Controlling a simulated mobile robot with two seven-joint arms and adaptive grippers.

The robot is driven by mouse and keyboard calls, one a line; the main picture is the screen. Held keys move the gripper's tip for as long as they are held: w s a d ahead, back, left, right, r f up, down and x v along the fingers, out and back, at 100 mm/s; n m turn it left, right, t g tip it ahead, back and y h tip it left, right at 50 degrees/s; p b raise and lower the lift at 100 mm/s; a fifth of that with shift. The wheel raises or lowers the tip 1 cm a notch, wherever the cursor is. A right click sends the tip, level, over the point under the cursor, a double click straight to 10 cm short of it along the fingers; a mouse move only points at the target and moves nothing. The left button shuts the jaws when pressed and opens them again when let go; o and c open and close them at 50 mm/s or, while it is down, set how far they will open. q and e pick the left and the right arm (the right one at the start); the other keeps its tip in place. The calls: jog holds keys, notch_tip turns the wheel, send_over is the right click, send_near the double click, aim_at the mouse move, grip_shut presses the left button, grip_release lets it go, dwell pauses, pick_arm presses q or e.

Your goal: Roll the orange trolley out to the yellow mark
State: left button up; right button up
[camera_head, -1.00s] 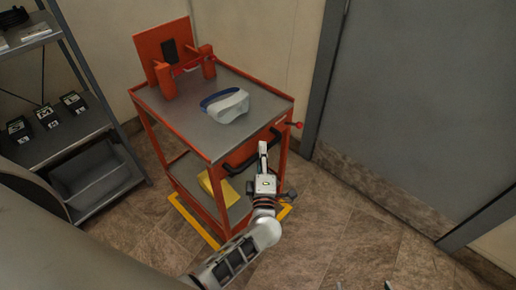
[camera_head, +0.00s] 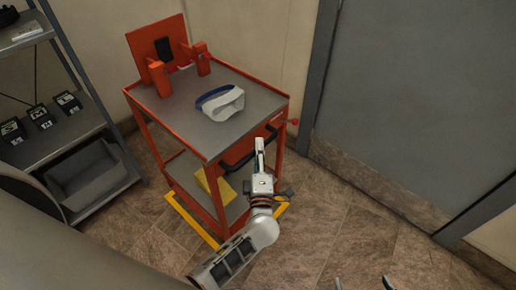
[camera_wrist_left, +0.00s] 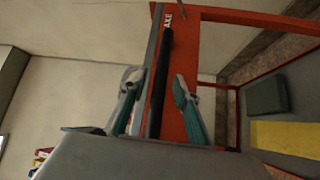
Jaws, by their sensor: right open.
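The orange trolley (camera_head: 213,185) stands near the wall in the head view, with a grey top and an orange back panel. A black handle bar (camera_head: 240,160) is on its near right side. A yellow mark (camera_head: 190,218) lies on the floor around its base, partly hidden by the trolley and my arm. My left gripper (camera_head: 260,150) is at the handle. In the left wrist view its fingers (camera_wrist_left: 160,104) are apart, with the black handle (camera_wrist_left: 161,82) between them and gaps visible. My right gripper (camera_head: 364,284) barely shows at the bottom edge, open; most of it is out of frame.
A white and blue visor-like item (camera_head: 222,102) lies on the trolley top. A yellow object (camera_head: 213,187) sits on its lower shelf. A metal shelf unit (camera_head: 75,137) with a grey bin stands left. A grey door (camera_head: 425,100) is right. Floor (camera_head: 345,215) is clear at right.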

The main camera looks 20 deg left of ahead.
pick_arm(q)
jog(key=v, duration=0.7)
jog(key=shift+s, duration=0.25)
jog(key=shift+d, duration=0.3)
jog(key=s+a+f+m+g+h, duration=0.1)
jog(key=s+f+m+g+h, duration=0.2)
jog(key=s+m, duration=0.6)
jog(key=s+a+f+m+g+h, duration=0.2)
jog(key=s+f+m+g+h, duration=0.2)
jog(key=m, duration=1.2)
jog(key=s+f+h, duration=0.3)
jog(key=s+f, duration=0.2)
jog(key=shift+s+a+g, duration=0.3)
jog(key=shift+s, duration=0.1)
jog(key=shift+f, duration=0.15)
